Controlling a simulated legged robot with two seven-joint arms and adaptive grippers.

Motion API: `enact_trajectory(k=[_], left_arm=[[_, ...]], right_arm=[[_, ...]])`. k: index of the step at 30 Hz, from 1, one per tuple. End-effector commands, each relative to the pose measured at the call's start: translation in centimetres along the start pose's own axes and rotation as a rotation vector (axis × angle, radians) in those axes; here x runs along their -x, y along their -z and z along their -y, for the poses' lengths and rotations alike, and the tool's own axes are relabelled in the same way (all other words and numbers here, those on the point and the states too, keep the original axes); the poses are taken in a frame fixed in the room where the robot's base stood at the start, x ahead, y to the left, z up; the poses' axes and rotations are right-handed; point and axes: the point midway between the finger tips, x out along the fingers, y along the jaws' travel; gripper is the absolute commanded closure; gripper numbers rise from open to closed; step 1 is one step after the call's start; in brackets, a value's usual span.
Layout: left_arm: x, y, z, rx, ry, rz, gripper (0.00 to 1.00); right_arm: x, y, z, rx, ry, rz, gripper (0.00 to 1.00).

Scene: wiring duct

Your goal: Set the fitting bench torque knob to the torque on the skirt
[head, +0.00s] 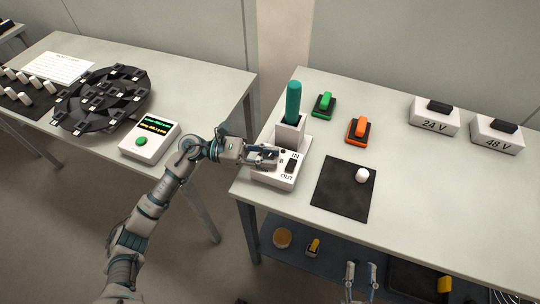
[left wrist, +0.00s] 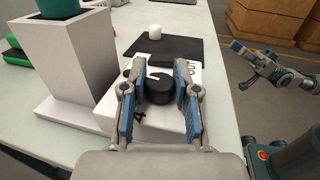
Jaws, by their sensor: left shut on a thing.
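The torque knob (left wrist: 159,88) is a round black knob with a pale mark, on a white base (left wrist: 182,122) with dark printed characters. In the left wrist view my left gripper (left wrist: 156,92) has its blue-padded fingers closed on the knob's two sides. In the head view my left gripper (head: 274,157) covers the knob on the white unit (head: 276,179), beside a black switch (head: 291,166) marked IN and OUT. A teal handle (head: 293,101) stands upright in this unit's white holder (head: 288,133). My right gripper (head: 361,272) is open and empty, low before the bench. I cannot read the skirt's torque.
A green switch (head: 324,104), an orange switch (head: 358,130) and a black mat (head: 342,200) with a white cylinder (head: 362,175) lie to the right. White 24 V (head: 433,123) and 48 V (head: 485,139) boxes stand farther right. A display box (head: 149,141) is on the left table.

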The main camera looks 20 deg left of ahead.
Motion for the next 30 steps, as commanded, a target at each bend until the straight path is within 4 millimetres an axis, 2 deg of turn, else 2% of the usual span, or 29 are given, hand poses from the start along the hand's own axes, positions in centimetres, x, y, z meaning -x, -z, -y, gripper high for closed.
enact_trajectory(k=[10, 11, 12, 14, 24, 26, 30], left_arm=[[0.1, -0.1, -0.2, -0.001, -0.006, 0.001, 1.0], [0.1, -0.1, -0.2, -0.001, -0.006, 0.001, 0.68], [0.1, -0.1, -0.2, -0.001, -0.006, 0.001, 0.58], [0.1, -0.1, -0.2, -0.001, -0.005, 0.001, 0.45], [0.3, -0.1, -0.1, -0.001, -0.002, 0.0, 0.45], [0.8, 0.0, -0.1, 0.0, -0.003, -0.001, 0.45], [3.2, 0.0, -0.1, 0.001, -0.006, -0.002, 0.45]], right_arm=[[-0.1, -0.1, 0.0, -0.001, 0.0, -0.004, 0.6], [-0.1, -0.1, 0.0, -0.001, 0.0, -0.004, 0.6], [-0.1, -0.1, 0.0, -0.001, 0.0, -0.004, 0.6], [-0.1, -0.1, 0.0, -0.001, 0.0, -0.004, 0.6], [0.0, 0.1, 0.0, -0.001, 0.0, -0.005, 0.6], [0.1, 0.1, 0.0, -0.001, 0.0, -0.005, 0.6], [0.1, 0.1, 0.0, -0.001, 0.0, -0.005, 0.6]])
